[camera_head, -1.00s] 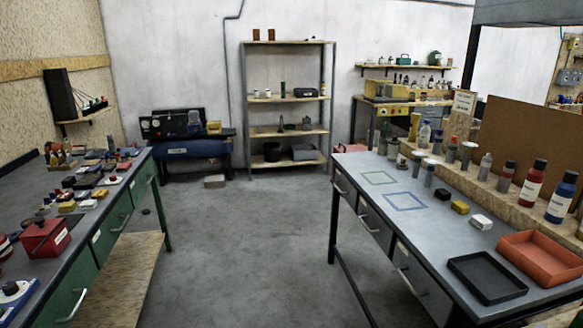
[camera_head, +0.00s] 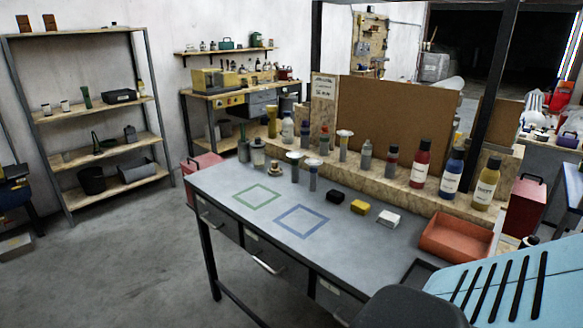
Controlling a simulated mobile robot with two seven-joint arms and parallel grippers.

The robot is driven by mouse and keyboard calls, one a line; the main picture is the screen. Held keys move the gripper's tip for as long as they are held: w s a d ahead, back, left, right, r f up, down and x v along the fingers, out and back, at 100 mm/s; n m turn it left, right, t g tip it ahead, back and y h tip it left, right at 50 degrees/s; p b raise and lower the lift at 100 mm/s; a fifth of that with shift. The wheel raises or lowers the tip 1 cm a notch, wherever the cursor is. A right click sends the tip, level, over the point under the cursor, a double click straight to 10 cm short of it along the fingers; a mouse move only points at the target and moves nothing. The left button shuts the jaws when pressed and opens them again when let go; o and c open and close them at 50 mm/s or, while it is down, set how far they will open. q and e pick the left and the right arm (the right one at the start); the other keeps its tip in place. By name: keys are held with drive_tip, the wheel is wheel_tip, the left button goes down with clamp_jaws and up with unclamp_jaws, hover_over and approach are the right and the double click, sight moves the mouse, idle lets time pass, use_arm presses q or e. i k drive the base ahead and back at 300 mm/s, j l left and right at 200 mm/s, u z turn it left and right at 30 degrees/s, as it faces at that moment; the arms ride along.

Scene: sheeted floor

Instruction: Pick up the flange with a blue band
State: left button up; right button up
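Several small flange-like parts with wide pale tops and narrow stems stand upright at the back of the grey workbench (camera_head: 235,208). One flange (camera_head: 313,174) seems to have a blue band on its stem, but it is too small to be sure. A similar flange (camera_head: 294,164) stands just left of it. A brass-coloured flanged part (camera_head: 275,170) stands further left. Neither of my grippers is in view.
Green (camera_head: 257,195) and blue (camera_head: 301,221) square outlines mark the bench top. Black (camera_head: 336,197), yellow (camera_head: 360,206) and white (camera_head: 388,218) blocks lie right of them. A red tray (camera_head: 458,238) and bottles (camera_head: 421,165) are further right.

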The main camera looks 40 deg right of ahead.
sight(313, 162)
drive_tip(key=i, duration=3.85)
drive_tip(key=z, duration=4.55)
